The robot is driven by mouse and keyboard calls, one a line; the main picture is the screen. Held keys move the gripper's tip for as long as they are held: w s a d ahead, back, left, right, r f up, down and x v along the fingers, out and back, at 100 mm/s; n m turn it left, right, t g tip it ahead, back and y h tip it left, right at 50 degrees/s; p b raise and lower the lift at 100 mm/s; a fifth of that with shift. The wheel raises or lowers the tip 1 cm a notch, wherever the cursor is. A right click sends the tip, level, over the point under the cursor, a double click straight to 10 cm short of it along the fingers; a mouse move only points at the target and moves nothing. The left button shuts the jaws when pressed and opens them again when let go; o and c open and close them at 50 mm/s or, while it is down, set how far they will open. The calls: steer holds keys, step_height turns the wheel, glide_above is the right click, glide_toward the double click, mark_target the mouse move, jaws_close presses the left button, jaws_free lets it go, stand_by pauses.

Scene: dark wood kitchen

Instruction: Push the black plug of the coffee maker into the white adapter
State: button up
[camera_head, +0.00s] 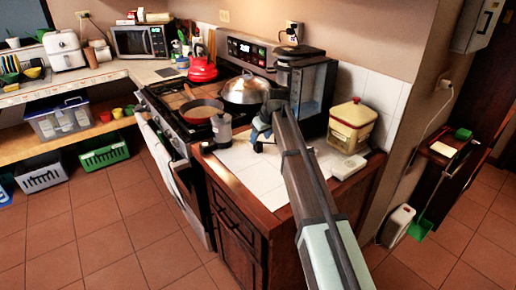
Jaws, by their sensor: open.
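The coffee maker (313,85) is a dark machine at the back of the white-tiled counter, right of the stove. On the wall above it is a white adapter (297,27) at an outlet. A small black piece (288,37), which looks like the plug, shows at the adapter's lower left. I cannot tell how far in it sits. My arm comes up from the lower right across the counter. My gripper (261,135) is low in front of the coffee maker, well below the adapter. It looks open and empty, though its fingers are small and partly hidden.
A grey canister (221,130) stands left of my gripper. A red and cream container (352,125) and a small white box (348,167) are to the right. The stove (203,110) holds a lidded pan (246,90) and a red pan (201,111). Air above the front counter is free.

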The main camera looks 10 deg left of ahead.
mark_target(258, 143)
steer(key=shift+x, duration=2.6)
steer(key=c, duration=1)
step_height(258, 143, up, 10)
steer(key=shift+r, duration=0.1)
steer(key=s+d, duration=0.3)
steer(key=d, duration=1.5)
steer(key=s+d, duration=0.4)
steer(key=d, duration=1.4)
